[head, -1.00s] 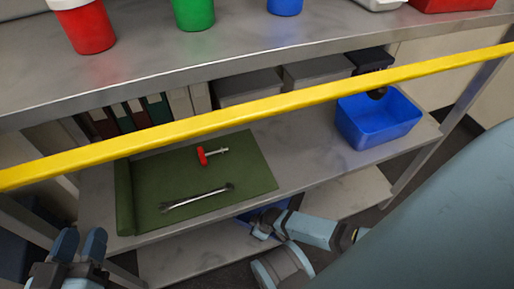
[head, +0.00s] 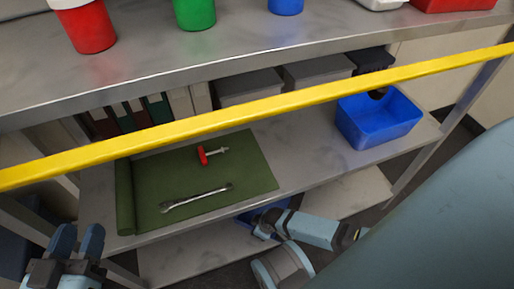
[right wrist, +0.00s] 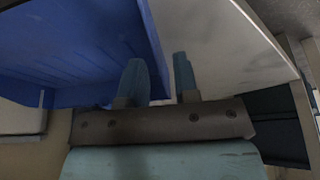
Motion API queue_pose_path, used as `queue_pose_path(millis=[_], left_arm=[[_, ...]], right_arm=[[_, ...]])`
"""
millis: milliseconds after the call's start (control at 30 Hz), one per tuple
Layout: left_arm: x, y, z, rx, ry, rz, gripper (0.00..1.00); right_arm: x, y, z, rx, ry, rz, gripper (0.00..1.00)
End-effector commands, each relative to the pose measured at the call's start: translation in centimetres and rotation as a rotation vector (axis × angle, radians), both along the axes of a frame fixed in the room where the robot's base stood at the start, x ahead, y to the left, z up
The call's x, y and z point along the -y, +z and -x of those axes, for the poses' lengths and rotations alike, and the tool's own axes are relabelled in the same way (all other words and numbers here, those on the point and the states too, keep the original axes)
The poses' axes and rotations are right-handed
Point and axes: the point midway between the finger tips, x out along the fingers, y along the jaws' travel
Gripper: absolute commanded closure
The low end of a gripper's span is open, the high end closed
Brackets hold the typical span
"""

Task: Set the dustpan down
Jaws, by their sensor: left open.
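A blue thing (head: 266,210), which looks like the dustpan, shows in part below the edge of the middle shelf in the head view. My right gripper (head: 262,224) is beside it and hides some of it. In the right wrist view a broad blue ridged surface (right wrist: 70,50) fills the upper left; I take it for the dustpan. My left gripper (head: 77,241) is open and empty at the lower left of the head view.
The middle shelf holds a green mat (head: 150,190) with a wrench (head: 196,197) and a red-handled tool (head: 203,156), and a blue bin (head: 375,130). A yellow rail (head: 250,116) crosses in front. The lower shelf (head: 190,258) has bare room.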

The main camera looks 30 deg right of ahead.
Motion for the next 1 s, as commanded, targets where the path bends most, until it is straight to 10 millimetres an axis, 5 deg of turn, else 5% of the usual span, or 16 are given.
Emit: queue_pose_path(millis=[200,400,1000], left_arm=[[0.8,0.2,1.6,-0.147,0.010,0.093,0.57],[0.6,3.3,1.4,-0.057,0.034,0.145,0.57],[0.4,4.6,1.5,-0.005,0.045,0.170,0.57]], right_arm=[[1.0,5.2,1.6,0.002,0.001,0.001,0.72],[1.7,8.5,2.8,0.001,0.002,0.000,0.72],[2.1,10.1,3.5,0.001,0.001,0.000,0.72]])
